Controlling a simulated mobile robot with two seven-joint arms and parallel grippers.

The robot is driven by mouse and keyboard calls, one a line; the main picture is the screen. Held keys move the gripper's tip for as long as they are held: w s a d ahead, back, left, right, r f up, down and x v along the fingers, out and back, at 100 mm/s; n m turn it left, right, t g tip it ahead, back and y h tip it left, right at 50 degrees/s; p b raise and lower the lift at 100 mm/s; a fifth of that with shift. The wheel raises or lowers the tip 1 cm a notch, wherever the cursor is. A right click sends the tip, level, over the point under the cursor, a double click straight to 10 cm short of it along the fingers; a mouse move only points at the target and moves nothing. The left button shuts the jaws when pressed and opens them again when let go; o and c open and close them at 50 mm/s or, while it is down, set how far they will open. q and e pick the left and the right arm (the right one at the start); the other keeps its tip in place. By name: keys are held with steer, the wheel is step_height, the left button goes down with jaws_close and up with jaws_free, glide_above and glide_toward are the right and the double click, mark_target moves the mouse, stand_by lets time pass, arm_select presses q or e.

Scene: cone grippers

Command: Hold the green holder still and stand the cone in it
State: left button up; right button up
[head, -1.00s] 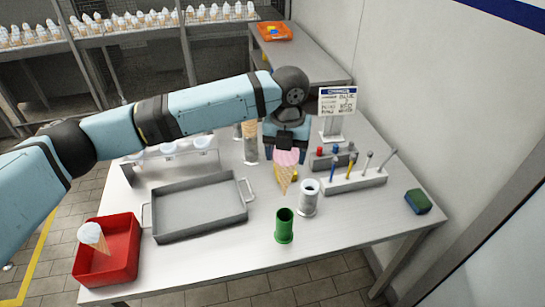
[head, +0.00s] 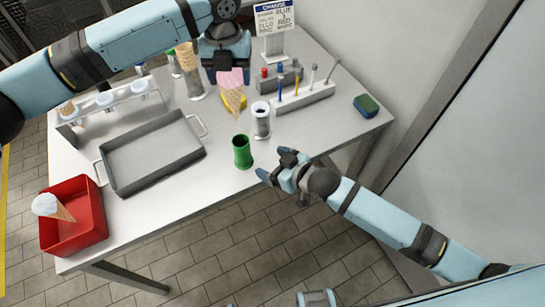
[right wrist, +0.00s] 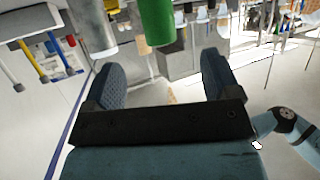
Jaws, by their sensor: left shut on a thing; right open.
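The green holder (head: 242,153), an open-topped cup, stands upright near the table's front edge. It also shows at the top of the right wrist view (right wrist: 157,22), beyond the fingertips. The cone (head: 235,100) has a pink top and points tip down. My left gripper (head: 229,70) is shut on its pink top and holds it behind the holder, a little to the left. The fingertips are partly hidden. My right gripper (head: 271,163) is open and empty, just right of the holder with its fingers toward it, apart from it. It also shows in the right wrist view (right wrist: 162,75).
A silver cup (head: 261,122) stands close right of the green holder. A grey tray (head: 153,183) and a red bin (head: 88,240) with a white-topped cone are to the left. A tool rack (head: 305,96), a sign (head: 274,20) and a sponge (head: 367,105) are to the right.

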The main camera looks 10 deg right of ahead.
mark_target(248, 150)
steer(key=x, duration=1.2)
steer(key=shift+w+a+r, duration=0.1)
steer(key=shift+w+r, duration=0.05)
steer(key=shift+w, duration=0.35)
steer(key=c, duration=1.1)
steer(key=o, duration=0.9)
steer(key=shift+c, duration=0.2)
